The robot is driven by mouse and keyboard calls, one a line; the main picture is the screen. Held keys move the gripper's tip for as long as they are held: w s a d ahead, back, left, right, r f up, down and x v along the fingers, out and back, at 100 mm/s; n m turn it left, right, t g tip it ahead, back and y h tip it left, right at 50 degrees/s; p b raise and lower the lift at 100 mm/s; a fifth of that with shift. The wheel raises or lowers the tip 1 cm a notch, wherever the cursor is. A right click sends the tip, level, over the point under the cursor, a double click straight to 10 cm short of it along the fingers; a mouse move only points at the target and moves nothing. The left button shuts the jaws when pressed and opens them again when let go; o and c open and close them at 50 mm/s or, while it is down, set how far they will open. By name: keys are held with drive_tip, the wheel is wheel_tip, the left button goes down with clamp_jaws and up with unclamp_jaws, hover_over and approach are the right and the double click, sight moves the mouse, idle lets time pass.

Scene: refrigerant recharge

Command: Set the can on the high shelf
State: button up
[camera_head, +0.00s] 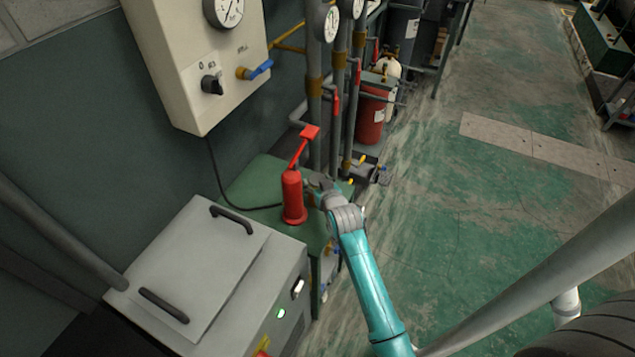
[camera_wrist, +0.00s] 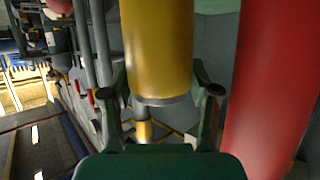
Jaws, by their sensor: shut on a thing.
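A yellow can (camera_wrist: 157,50) with a grey rim is between the fingers of my gripper (camera_wrist: 168,92) in the wrist view. The gripper is shut on it. In the head view my gripper (camera_head: 311,186) is just right of a red cylinder (camera_head: 292,197) with a raised red lever, at the green table. The can cannot be made out there. The red cylinder fills the right of the wrist view (camera_wrist: 270,90), close beside the can. I cannot pick out a high shelf for certain in either view.
The green table (camera_head: 245,188) stands between a grey cabinet (camera_head: 190,270) with two handles and vertical pipes (camera_head: 337,110) with gauges. A control box (camera_head: 195,60) hangs above. A red tank (camera_head: 371,115) stands behind the pipes. The floor at right is open.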

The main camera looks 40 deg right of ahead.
drive_tip(key=shift+f, duration=0.1)
drive_tip(key=o, duration=1.3)
drive_tip(key=shift+c, duration=0.2)
drive_tip(key=v, duration=1.2)
